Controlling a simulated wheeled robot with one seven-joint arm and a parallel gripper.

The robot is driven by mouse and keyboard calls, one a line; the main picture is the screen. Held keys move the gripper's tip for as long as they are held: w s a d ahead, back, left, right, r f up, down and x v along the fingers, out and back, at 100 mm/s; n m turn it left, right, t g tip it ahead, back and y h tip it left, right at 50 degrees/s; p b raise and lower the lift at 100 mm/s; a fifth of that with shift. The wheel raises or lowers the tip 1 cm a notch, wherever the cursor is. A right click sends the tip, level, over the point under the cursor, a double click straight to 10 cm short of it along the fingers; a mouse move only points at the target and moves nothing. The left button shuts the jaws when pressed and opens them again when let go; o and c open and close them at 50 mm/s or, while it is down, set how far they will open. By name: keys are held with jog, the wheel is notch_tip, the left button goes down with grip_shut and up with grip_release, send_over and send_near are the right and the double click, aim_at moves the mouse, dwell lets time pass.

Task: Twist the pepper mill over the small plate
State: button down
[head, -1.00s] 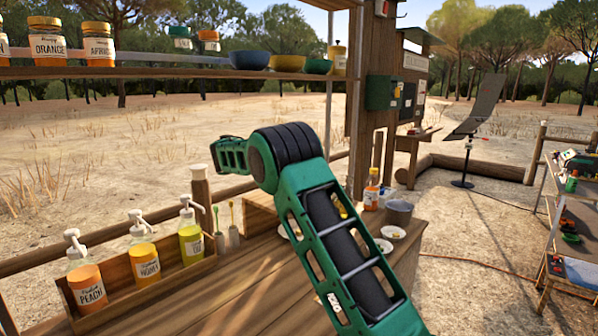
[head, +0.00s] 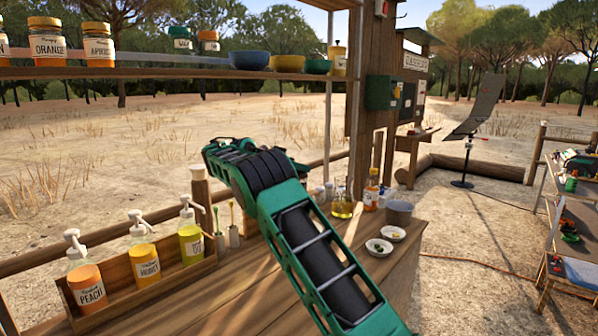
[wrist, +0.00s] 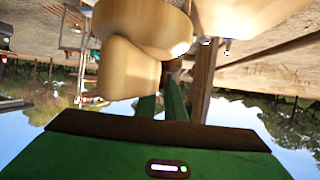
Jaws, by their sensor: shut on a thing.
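A pale wooden, rounded body, seemingly the pepper mill (wrist: 128,68), fills the upper middle of the wrist view, very close to the camera. My gripper (wrist: 163,103) shows there as green fingers running up to it, shut on it; the contact itself is partly hidden. The wrist view is upside down, so I cannot tell the mill's tilt. In the head view my arm hides the gripper and the mill. Two small white plates stand on the wooden counter, a nearer one (head: 379,253) and a farther one (head: 393,239), both with some food on them.
A grey pot (head: 399,213), a sauce bottle (head: 371,189) and a glass jug (head: 342,207) stand behind the plates. A rack of pump bottles (head: 145,265) lines the counter's left. A shelf (head: 180,71) with jars and bowls runs above. The front counter is clear.

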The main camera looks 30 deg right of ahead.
jog(key=c, duration=1.8)
grip_release()
jog(key=shift+w+a, duration=0.15)
jog(key=shift+w, duration=0.15)
jog(key=shift+c, duration=0.2)
jog(key=shift+s, duration=0.1)
jog(key=v, duration=1)
jog(key=shift+a, duration=0.35)
jog(key=shift+d+r, duration=0.1)
jog(key=shift+r, duration=0.05)
